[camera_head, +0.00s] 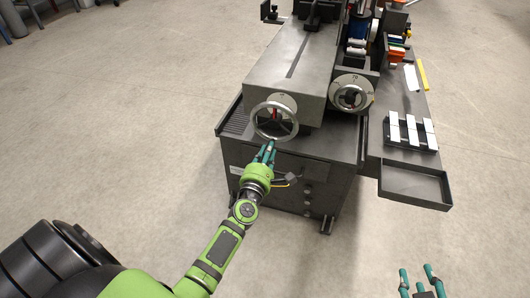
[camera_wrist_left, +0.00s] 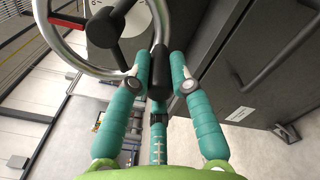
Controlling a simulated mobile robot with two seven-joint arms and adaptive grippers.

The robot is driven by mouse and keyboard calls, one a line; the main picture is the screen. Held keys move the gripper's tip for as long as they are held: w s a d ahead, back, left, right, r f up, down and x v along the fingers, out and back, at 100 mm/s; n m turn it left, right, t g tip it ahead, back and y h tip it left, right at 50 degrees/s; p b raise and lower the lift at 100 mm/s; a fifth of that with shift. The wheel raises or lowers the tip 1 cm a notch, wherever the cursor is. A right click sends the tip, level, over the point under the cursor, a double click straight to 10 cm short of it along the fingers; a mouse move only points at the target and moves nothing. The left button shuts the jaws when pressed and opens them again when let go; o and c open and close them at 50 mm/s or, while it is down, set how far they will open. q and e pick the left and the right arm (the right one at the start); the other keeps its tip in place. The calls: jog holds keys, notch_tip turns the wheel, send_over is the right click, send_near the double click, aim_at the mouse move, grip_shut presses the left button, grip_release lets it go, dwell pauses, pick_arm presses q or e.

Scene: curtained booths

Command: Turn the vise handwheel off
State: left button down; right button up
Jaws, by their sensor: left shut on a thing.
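The vise handwheel (camera_head: 291,107) is a silver ring with dark spokes on the front of the grey vise body. My left gripper (camera_head: 271,146) is at the bottom of the wheel. In the left wrist view its teal fingers (camera_wrist_left: 160,70) close around a dark handle (camera_wrist_left: 158,82) beside the rim. My right gripper (camera_head: 422,280) is at the bottom right of the head view, away from the wheel, with its fingers spread and nothing between them.
A second round dial wheel (camera_head: 351,93) sits to the right of the handwheel. A dark tray (camera_head: 414,184) and a rack of pale blocks (camera_head: 412,132) are on the bench at right. The dark cabinet (camera_head: 320,180) stands below. Open floor lies left and in front.

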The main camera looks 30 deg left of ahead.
pick_arm(q)
jog(key=shift+d, duration=0.2)
dwell(0.3)
jog(key=c, duration=1.1)
grip_release()
jog(key=shift+s, duration=0.4)
jog(key=v, duration=1.1)
jog(key=shift+d+r, duration=0.1)
jog(key=shift+d, duration=0.05)
